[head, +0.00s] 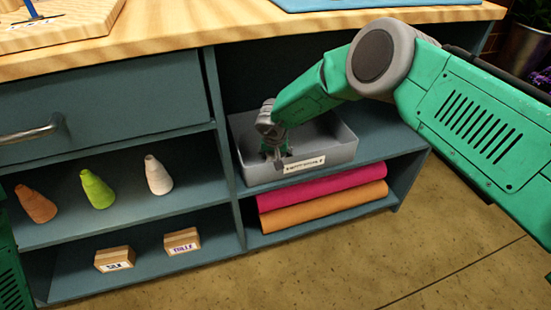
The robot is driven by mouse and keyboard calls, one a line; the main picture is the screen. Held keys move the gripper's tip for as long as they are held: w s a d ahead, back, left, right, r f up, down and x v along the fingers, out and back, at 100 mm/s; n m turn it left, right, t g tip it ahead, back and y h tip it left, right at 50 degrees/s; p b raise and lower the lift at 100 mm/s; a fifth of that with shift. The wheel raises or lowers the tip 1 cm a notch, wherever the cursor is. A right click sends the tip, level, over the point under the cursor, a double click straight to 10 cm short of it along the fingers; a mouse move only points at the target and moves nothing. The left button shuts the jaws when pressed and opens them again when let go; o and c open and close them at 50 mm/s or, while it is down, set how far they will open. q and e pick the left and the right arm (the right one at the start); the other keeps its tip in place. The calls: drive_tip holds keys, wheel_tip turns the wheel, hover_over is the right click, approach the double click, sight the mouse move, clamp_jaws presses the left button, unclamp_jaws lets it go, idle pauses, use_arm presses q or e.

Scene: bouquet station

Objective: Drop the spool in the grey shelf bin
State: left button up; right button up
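The grey shelf bin (335,150) sits on the upper right shelf of the blue-grey bench, with a white label on its front. My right arm reaches in from the right. My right gripper (277,158) points down inside the left part of the bin, its fingertips close to the front wall. It is too small and dark to tell whether the fingers are open or shut. No spool can be made out in the bin or at the fingers; the arm and bin wall hide part of the inside. My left gripper is out of view.
Brown, green and white cones (97,190) stand on the left shelf, with two labelled boxes (182,241) below. Pink and orange rolls (325,188) lie under the bin. The wooden benchtop (190,35) overhangs the shelves, and a divider (224,150) stands left of the bin.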

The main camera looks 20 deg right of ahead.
drive_tip(key=shift+f, duration=0.15)
drive_tip(key=shift+c, duration=0.7)
drive_tip(key=shift+a, duration=0.1)
drive_tip(key=o, duration=1.3)
drive_tip(key=shift+a, duration=0.15)
drive_tip(key=shift+o, duration=0.7)
drive_tip(key=shift+a, duration=0.2)
drive_tip(key=shift+s+d+r+p, duration=0.15)
drive_tip(key=shift+r+p, duration=0.25)
drive_tip(key=shift+r, duration=0.2)
use_arm(q)
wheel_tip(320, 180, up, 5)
drive_tip(key=p, duration=0.4)
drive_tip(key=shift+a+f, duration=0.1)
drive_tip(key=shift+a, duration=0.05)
use_arm(e)
drive_tip(key=v, duration=1.1)
drive_tip(key=shift+s, duration=0.1)
